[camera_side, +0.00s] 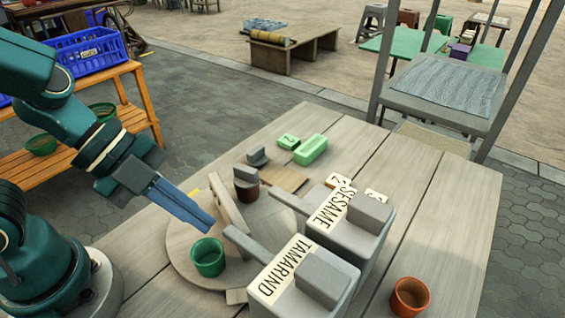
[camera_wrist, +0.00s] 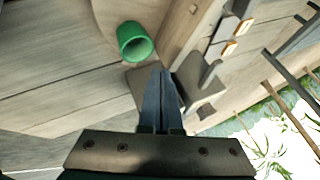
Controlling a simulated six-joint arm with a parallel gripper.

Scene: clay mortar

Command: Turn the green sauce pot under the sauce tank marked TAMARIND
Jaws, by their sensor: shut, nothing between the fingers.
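The green sauce pot (camera_side: 208,257) stands upright on a round wooden turntable (camera_side: 180,245). It also shows in the wrist view (camera_wrist: 133,45), up and left of my fingertips. The grey tank marked TAMARIND (camera_side: 300,285) has a spout arm (camera_side: 245,243) pointing toward the turntable. The pot is just left of and in front of the spout's end; I cannot tell if it is directly below. My gripper (camera_side: 208,226) is shut and empty, its blue fingers above the turntable, beside an upright wooden panel (camera_side: 229,205) and apart from the pot.
The tank marked SESAME (camera_side: 350,232) stands behind TAMARIND. A brown-orange pot (camera_side: 410,297) sits on the table at right. Green blocks (camera_side: 312,149) and a small dark-topped brown pot (camera_side: 246,185) lie farther back. The table's right side is mostly clear.

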